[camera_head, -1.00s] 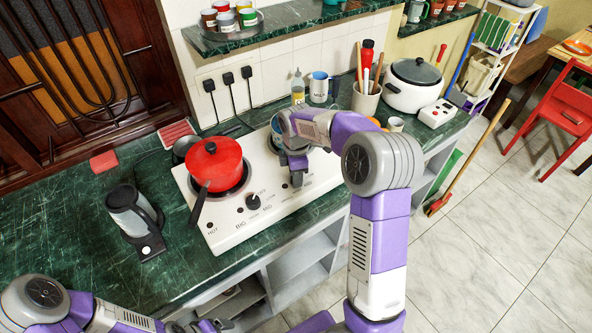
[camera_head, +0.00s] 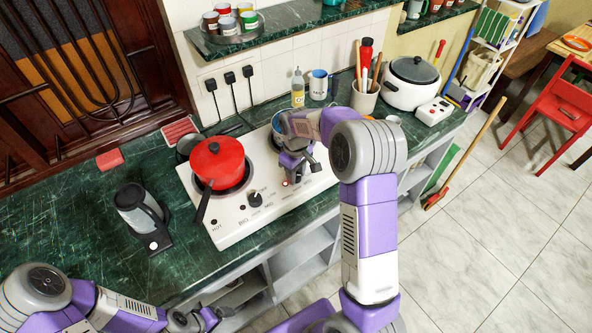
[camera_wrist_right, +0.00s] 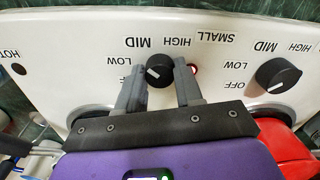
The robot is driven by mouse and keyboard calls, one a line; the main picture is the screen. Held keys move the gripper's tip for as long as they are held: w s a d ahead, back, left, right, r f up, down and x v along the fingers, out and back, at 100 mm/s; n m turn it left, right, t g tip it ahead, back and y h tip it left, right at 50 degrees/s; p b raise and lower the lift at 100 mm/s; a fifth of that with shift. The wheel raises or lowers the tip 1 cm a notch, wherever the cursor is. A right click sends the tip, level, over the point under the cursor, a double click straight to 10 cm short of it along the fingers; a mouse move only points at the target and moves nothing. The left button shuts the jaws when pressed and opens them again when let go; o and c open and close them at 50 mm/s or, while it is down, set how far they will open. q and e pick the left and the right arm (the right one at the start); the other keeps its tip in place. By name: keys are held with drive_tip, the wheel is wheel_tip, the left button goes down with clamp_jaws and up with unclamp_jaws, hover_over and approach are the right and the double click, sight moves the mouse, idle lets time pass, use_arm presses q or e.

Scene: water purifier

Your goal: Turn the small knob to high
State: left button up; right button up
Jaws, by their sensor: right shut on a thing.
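The small knob (camera_wrist_right: 161,71) is black and round, on the white stove panel in the right wrist view. A white mark shows on its left side; which label it points at I cannot tell. Its printed labels, among them HIGH, MID and LOW, appear upside down. My right gripper (camera_wrist_right: 160,84) is shut on the knob, one finger on each side. In the head view the right gripper (camera_head: 297,170) is over the stove front and hides the knob. My left gripper (camera_head: 197,322) is low at the bottom edge, apart from the stove; its jaw opening is unclear.
The big knob (camera_head: 255,199) is to the left of my right gripper. A red pot (camera_head: 217,163) stands on the left burner, its handle reaching over the front. A red light (camera_wrist_right: 193,69) shows beside the small knob. A grey jug (camera_head: 138,208) stands left of the stove.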

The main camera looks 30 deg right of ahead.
drive_tip(key=m+p, duration=0.2)
drive_tip(key=m, duration=0.5)
drive_tip(key=shift+r, duration=0.1)
drive_tip(key=m+p, duration=0.1)
drive_tip(key=m, duration=0.2)
drive_tip(key=shift+m, duration=0.4)
drive_tip(key=shift+m+p, duration=0.8)
drive_tip(key=shift+m, duration=1.2)
drive_tip(key=o, duration=1)
drive_tip(key=shift+o, duration=0.2)
